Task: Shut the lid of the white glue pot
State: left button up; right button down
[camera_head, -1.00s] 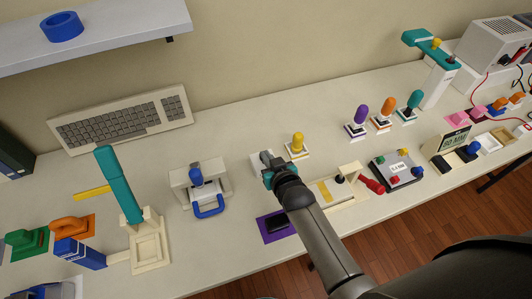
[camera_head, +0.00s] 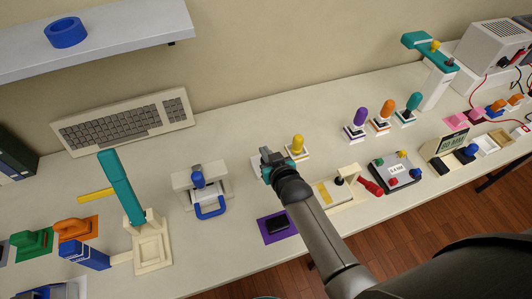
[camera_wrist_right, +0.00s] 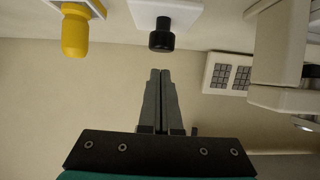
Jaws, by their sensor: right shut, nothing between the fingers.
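A white square piece (camera_head: 257,167) shows beside my right gripper in the head view, mostly hidden behind it. In the right wrist view a white plate (camera_wrist_right: 187,14) bears a short black knob (camera_wrist_right: 161,38). I cannot tell for sure whether this is the white glue pot, and no lid position is clear. My right gripper (camera_head: 267,156) is shut and empty; in the wrist view its fingertips (camera_wrist_right: 160,72) point at the black knob, apart from it in the picture. My left gripper is not in view.
A yellow-handled stamp (camera_head: 298,146) stands close to the right of my right gripper. A white press with a blue handle (camera_head: 210,208) stands to the left. A purple mat (camera_head: 268,236) with a black block lies in front. The bench (camera_head: 240,120) behind is clear.

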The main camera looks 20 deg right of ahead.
notch_tip(320, 180, up, 3)
jog(key=p, duration=0.2)
jog(key=shift+r+p, duration=0.2)
jog(key=shift+p, duration=0.2)
jog(key=s+f+p+v, duration=0.1)
jog(key=f+v, duration=0.1)
jog(key=v, duration=0.7)
jog(key=shift+s, duration=0.35)
jog(key=shift+r, duration=0.15)
